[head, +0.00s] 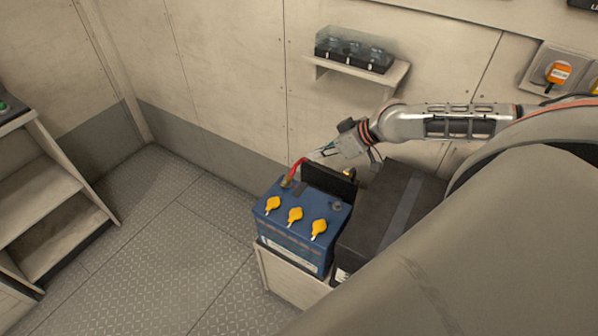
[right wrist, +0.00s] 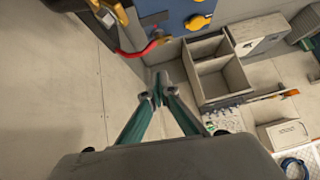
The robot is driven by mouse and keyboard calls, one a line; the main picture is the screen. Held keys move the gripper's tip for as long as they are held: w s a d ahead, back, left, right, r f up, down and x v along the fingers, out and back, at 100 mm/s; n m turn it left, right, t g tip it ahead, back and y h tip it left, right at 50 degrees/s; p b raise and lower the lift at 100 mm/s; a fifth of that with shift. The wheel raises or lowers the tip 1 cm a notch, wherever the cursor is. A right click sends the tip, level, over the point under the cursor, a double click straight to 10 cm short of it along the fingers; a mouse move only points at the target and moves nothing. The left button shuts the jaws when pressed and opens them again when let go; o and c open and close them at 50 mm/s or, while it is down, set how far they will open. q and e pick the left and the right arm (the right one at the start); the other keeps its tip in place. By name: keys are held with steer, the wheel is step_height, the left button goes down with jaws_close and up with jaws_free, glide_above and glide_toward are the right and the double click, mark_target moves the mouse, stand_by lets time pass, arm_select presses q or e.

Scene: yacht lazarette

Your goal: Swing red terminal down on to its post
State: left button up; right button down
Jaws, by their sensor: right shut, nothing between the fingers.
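The blue battery (head: 293,237) with yellow caps stands on a pale box. The red terminal lead (head: 296,168) rises at its back left corner, with a brownish clamp (head: 287,182) at its lower end. I cannot tell whether the clamp sits on the post. My right gripper (head: 312,156) is just above the back edge of the battery, close to the upper end of the red lead. In the right wrist view its fingertips (right wrist: 157,93) are together and empty, apart from the red lead (right wrist: 146,48) in the picture. The left gripper is out of view.
A black box (head: 388,215) stands right of the battery, and a dark upright panel (head: 328,182) behind it. A wall shelf (head: 390,77) holds a covered switch block (head: 352,52). Open shelving (head: 45,205) is at left. The floor between is clear.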

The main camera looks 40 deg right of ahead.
steer(key=x, duration=0.4)
steer(key=f+x, duration=0.1)
steer(key=x, duration=0.3)
steer(key=s+x, duration=0.1)
steer(key=x, duration=0.3)
steer(key=shift+s+d+f, duration=0.15)
steer(key=shift+d+f, duration=0.05)
steer(key=shift+d, duration=0.1)
steer(key=shift+f, duration=0.5)
